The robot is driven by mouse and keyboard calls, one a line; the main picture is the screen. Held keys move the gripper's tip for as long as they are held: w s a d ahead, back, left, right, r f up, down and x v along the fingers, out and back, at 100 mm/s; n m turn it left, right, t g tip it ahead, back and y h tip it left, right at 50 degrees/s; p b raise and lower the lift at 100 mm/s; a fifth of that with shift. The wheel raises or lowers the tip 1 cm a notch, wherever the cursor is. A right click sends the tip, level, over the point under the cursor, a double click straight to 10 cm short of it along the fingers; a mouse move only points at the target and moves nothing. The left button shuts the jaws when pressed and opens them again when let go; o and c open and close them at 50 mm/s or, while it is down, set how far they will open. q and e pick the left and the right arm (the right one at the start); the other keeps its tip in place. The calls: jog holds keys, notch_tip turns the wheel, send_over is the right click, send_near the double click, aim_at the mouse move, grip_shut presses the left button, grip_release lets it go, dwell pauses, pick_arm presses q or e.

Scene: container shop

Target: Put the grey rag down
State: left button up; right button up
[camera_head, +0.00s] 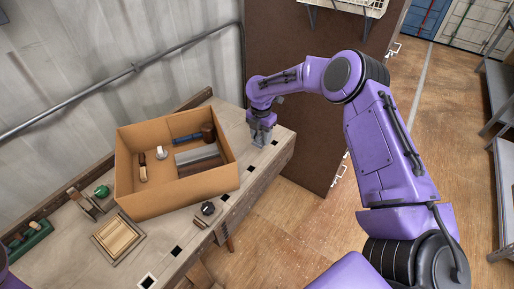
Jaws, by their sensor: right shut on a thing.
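My right arm reaches across from the right, and its gripper (262,141) points down at the far right end of the workbench, to the right of the cardboard box. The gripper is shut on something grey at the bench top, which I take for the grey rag. It is small and mostly hidden by the fingers, so its shape is unclear. I cannot tell whether it touches the bench. My left gripper is not in view.
An open cardboard box (178,203) holding several tools and a grey piece stands on the workbench (262,175). A brown door panel (300,100) stands behind the gripper.

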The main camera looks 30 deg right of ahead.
aim_at(261, 156)
notch_tip(261, 156, down, 7)
jog(key=shift+s+p, duration=0.15)
jog(key=shift+p, duration=0.65)
jog(key=shift+f, duration=0.2)
jog(key=shift+f+b, duration=0.2)
jog(key=shift+b, duration=0.2)
jog(key=o, duration=1)
jog(key=shift+r, duration=0.1)
